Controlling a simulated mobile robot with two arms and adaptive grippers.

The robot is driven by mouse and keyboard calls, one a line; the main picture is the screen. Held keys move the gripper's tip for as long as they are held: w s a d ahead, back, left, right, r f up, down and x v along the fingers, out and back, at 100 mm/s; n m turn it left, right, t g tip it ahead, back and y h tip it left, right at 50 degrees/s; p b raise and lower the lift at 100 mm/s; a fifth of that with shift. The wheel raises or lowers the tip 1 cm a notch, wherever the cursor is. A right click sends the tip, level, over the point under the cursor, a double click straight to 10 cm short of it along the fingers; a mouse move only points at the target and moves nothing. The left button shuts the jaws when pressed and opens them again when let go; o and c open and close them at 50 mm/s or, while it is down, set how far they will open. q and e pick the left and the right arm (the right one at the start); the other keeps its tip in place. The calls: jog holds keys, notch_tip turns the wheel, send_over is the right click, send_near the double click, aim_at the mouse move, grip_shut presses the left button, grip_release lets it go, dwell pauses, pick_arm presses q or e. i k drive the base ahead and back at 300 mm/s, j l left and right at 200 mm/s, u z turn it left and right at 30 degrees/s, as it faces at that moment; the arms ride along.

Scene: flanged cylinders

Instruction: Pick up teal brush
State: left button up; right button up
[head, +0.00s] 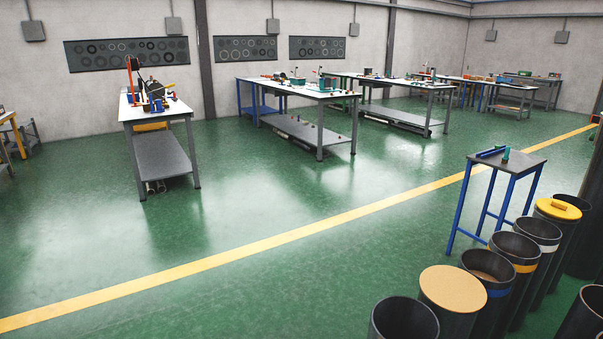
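A small upright teal object (506,154) stands on the small blue-legged table (523,163) at the right of the head view. It may be the teal brush, but it is too small to tell. A dark blue long object (490,151) lies beside it on the same tabletop. Other small teal items (297,80) show on a far workbench, also too small to make out. Neither of my grippers is in view.
Several dark open cylinders (403,320) stand at the lower right, in front of the small table. One has a tan lid (452,288), another a yellow lid (558,208). Workbenches (160,112) line the back. The green floor (240,215), crossed by a yellow line, is clear in the middle.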

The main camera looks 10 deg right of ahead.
aim_at(505, 160)
jog(key=i+j+u, duration=0.25)
jog(key=i, duration=0.75)
jog(key=i+u, duration=0.25)
jog(key=i, duration=0.7)
jog(key=i+l+z, duration=0.2)
jog(key=i+z, duration=0.75)
jog(key=i+j+z, duration=0.1)
jog(key=i+z, duration=0.4)
jog(key=i+j+z, duration=0.3)
jog(key=z, duration=0.2)
jog(key=i+j+z, duration=0.1)
jog(key=i+z, duration=0.35)
jog(key=i+j+z, duration=0.25)
jog(key=i+z, duration=0.15)
jog(key=i+j+z, duration=0.45)
jog(key=i+l, duration=0.05)
